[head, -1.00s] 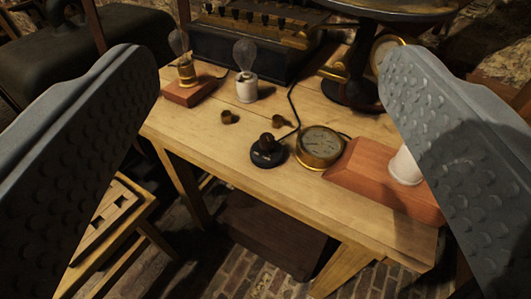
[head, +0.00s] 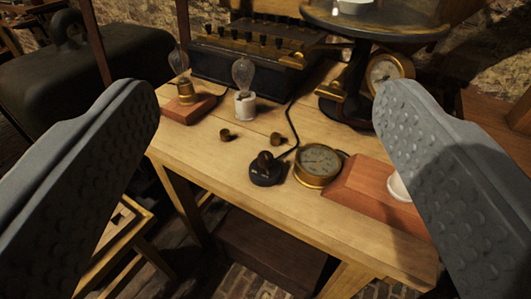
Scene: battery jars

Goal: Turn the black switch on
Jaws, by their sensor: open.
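The black switch (head: 266,170) sits near the front edge of the wooden table (head: 210,155). It has a round black base and a dark knob on top, with a black cord running from it towards the back. Whether it is on or off I cannot tell. My gripper (head: 262,105) is open and empty. Its two grey, dimpled fingers stand at the left and right of the view, with the switch seen between them and apart from both.
A brass gauge (head: 318,166) stands right beside the switch, then a red-brown block (head: 365,187). Two small brass pieces (head: 226,135) lie behind. A bulb in a white holder (head: 244,103) and one on a red base (head: 187,108) stand further back, before a dark box (head: 235,68).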

